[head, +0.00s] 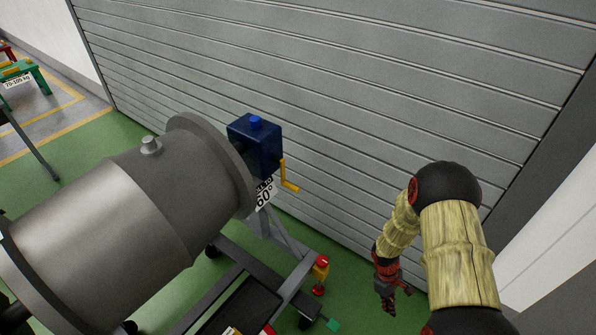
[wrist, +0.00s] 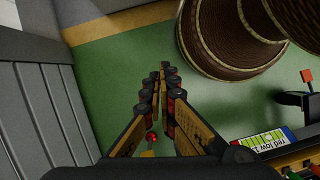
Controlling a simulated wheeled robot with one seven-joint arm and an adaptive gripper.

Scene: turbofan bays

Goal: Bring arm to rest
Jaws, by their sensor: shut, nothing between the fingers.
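My arm, with pale wood-like links and black joints, rises at the right of the head view and bends down at a high elbow. My gripper (head: 388,302) hangs low in front of the grey shutter, pointing down, to the right of the engine stand. In the wrist view my gripper's two fingers (wrist: 163,72) meet at their tips, with nothing between them. Green floor shows beyond the fingertips.
A large grey cylindrical engine casing (head: 110,220) fills the left on a wheeled stand (head: 287,290). A blue gearbox (head: 253,145) with a yellow crank (head: 287,178) sits at its end. The grey slatted shutter (head: 350,90) stands close behind. Green floor lies beneath my gripper.

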